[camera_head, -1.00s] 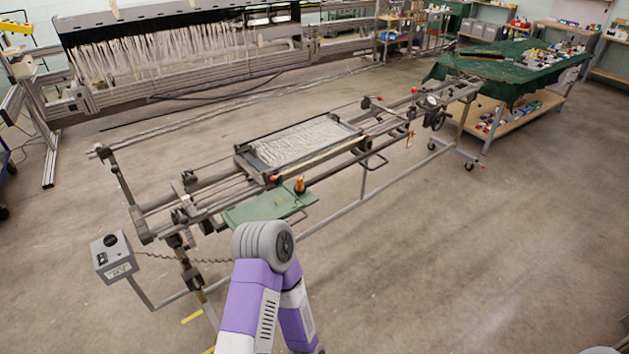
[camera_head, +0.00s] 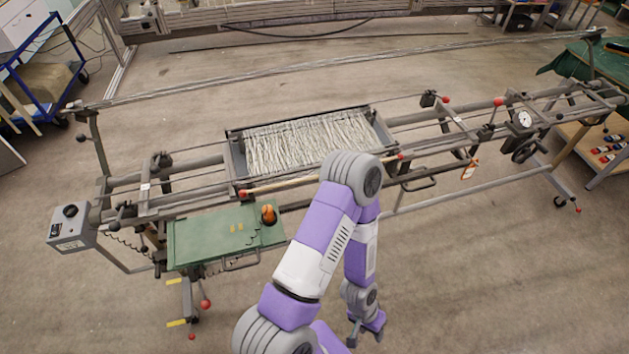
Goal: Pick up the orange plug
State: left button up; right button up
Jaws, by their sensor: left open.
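The orange plug (camera_head: 268,213) stands near the right end of a green tray (camera_head: 200,237) on the near side of the long metal frame. My left gripper (camera_head: 364,338) hangs low at the bottom of the view, below and to the right of the plug. It is open and apart from the plug, with nothing seen between its fingers. My purple and white left arm bends up and then down to it. My right gripper is not in view.
The metal frame (camera_head: 420,190) crosses the view, with a bed of pale threads (camera_head: 310,142) in its middle. A grey control box (camera_head: 68,227) sits at its left end. A blue cart (camera_head: 45,85) stands at the upper left. The floor at the right front is clear.

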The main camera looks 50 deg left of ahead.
aim_at(270, 216)
jog(key=i, duration=0.6)
jog(key=u, duration=2.75)
